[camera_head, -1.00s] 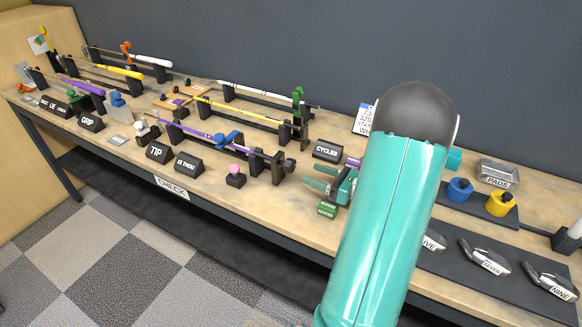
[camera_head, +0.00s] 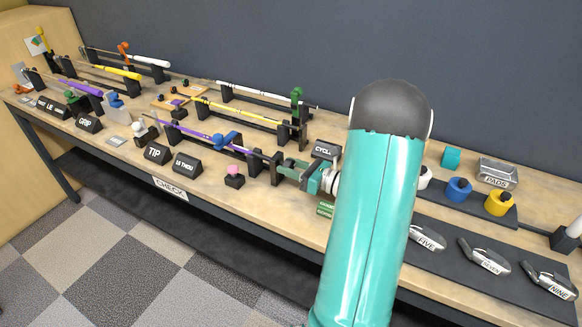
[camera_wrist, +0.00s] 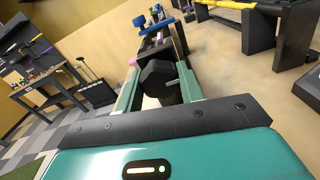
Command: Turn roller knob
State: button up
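The roller knob (camera_wrist: 160,82) is black and faceted, with a small light pin at its right side, at the near end of a black stand. In the wrist view it lies between the two green fingers of my gripper (camera_wrist: 159,84). A narrow gap shows at the left finger; the right finger is very close, and I cannot tell if it touches. In the head view my gripper (camera_head: 289,170) is at the right end of the front rack, where its fingers mostly hide the knob. The purple club shaft (camera_head: 190,132) with a blue clamp (camera_head: 224,140) runs left from there.
A pink-topped block (camera_head: 234,175) stands just in front of the rack. Behind is the yellow-striped club's rack (camera_head: 245,112), and a CYCLES sign (camera_head: 322,149) stands close to my gripper. Blue (camera_head: 458,190) and yellow (camera_head: 499,202) rolls and iron heads lie at the right.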

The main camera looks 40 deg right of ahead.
jog(key=shift+n, duration=0.3)
jog(key=shift+c, duration=0.2)
jog(key=n, duration=0.3)
jog(key=shift+n, duration=2)
jog(key=o, duration=1)
jog(key=shift+r, duration=0.1)
